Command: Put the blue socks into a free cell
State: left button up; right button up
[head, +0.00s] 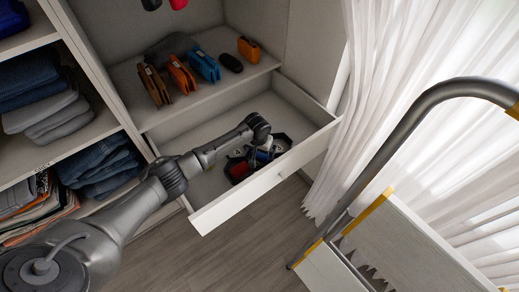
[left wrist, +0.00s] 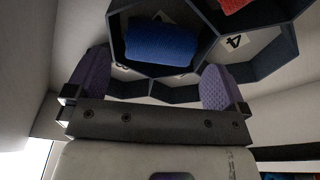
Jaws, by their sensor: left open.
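The blue socks (left wrist: 160,44) are a rolled, ribbed bundle lying in a dark hexagonal cell of the organizer (left wrist: 285,52) in the left wrist view. In the head view the blue socks (head: 262,156) show as a small patch, partly hidden by my gripper. My left gripper (left wrist: 153,76) is open and empty, its two purple-padded fingers spread on either side below the socks in the picture. In the head view my left gripper (head: 263,145) is over the organizer inside the open drawer. A cell with a label "4" (left wrist: 235,42) beside the socks looks empty. My right gripper is not in view.
Red socks (head: 237,170) occupy another cell. The drawer (head: 250,187) is pulled out, its walls surrounding the organizer. A shelf above holds several wallets (head: 204,65). Folded jeans (head: 98,165) fill cubbies at left. A step ladder (head: 385,240) and curtain (head: 430,120) stand at right.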

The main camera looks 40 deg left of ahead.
pick_arm(q)
notch_tip(320, 180, up, 14)
jog(key=s+p, duration=0.2)
jog(key=p, duration=0.4)
jog(key=shift+d+f, duration=0.15)
jog(key=shift+d, duration=0.15)
dwell(0.5)
